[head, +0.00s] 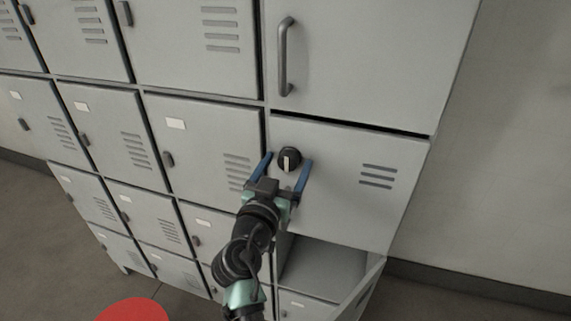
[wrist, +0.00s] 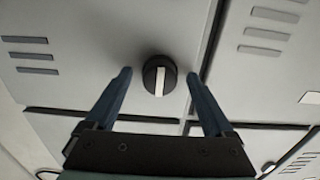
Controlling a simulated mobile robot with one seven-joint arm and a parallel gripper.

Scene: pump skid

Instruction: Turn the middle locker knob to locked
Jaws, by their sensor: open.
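The middle locker knob (head: 289,159) is a round black knob with a pale bar across its face. It sits on the upper left of a grey locker door (head: 345,200) in the right column. The bar looks close to upright in the head view. In the wrist view the knob (wrist: 160,75) lies between and beyond the fingertips, its bar nearly vertical. My gripper (head: 288,162) is open, with its two blue fingers on either side of the knob. In the wrist view the gripper (wrist: 163,78) shows gaps on both sides, and no finger visibly touches the knob.
Above is a larger door with a vertical bar handle (head: 286,57). Below, an open compartment (head: 322,268) has its door swung out at the right (head: 362,292). Several closed lockers with small latches fill the left. A red round shape (head: 133,310) shows at the bottom edge.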

